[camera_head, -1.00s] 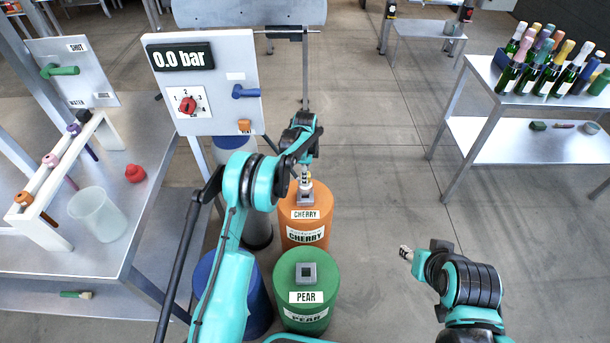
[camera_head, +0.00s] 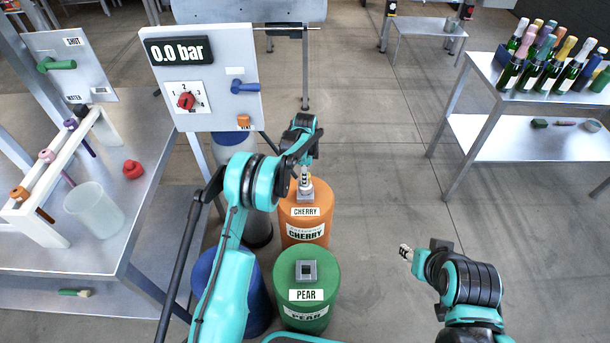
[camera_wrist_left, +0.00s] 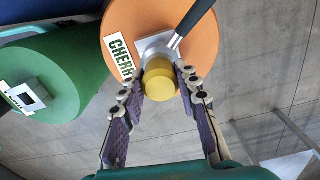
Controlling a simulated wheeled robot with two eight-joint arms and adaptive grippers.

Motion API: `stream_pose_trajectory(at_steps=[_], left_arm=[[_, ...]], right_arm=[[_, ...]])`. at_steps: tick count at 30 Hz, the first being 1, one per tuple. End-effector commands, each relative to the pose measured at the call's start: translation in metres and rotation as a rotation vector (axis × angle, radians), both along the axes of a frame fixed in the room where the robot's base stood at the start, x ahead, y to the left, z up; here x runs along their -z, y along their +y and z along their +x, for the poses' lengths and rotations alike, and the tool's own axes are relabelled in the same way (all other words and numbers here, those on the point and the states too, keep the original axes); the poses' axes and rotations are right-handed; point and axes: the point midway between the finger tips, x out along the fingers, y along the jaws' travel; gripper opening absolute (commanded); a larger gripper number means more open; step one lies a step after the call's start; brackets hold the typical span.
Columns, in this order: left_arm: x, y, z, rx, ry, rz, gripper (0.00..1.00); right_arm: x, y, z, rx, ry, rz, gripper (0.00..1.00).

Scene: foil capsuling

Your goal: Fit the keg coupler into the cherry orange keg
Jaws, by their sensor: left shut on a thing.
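The cherry orange keg (camera_head: 319,212) stands on the floor behind the green pear keg, with a grey square fitting on top. My left gripper (camera_head: 305,172) is over this fitting. In the left wrist view, the left gripper (camera_wrist_left: 162,82) is shut on the keg coupler (camera_wrist_left: 160,78), which has a yellow round top and a black lever pointing up and right. The coupler sits over the square fitting (camera_wrist_left: 147,48); I cannot tell whether it is seated. My right gripper (camera_head: 405,252) is at the right, away from the kegs, its fingers too small to read.
The green pear keg (camera_head: 307,278) is in front of the orange one, with a blue keg (camera_head: 253,297) beside it. A panel with a 0.0 bar display (camera_head: 181,52) stands behind left. A metal table (camera_head: 150,205) is at left.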

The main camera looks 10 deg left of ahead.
Motion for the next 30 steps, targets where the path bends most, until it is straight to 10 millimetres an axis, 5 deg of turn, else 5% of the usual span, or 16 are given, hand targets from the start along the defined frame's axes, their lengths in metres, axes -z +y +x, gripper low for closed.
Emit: stream_pose_trajectory(at_steps=[19, 20, 22, 30], left_arm=[[0.016, 0.000, 0.000, 0.000, 0.000, 0.000, 0.00], [0.015, 0.000, 0.000, 0.000, 0.000, 0.000, 0.39], [0.015, 0.000, 0.000, 0.000, 0.000, 0.000, 0.56], [0.015, 0.000, 0.000, 0.000, 0.000, 0.000, 0.56]], right_arm=[[0.000, 0.000, 0.000, 0.000, 0.000, 0.000, 0.40], [0.000, 0.000, 0.000, 0.000, 0.000, 0.000, 0.40], [0.000, 0.000, 0.000, 0.000, 0.000, 0.000, 0.40], [0.000, 0.000, 0.000, 0.000, 0.000, 0.000, 0.40]])
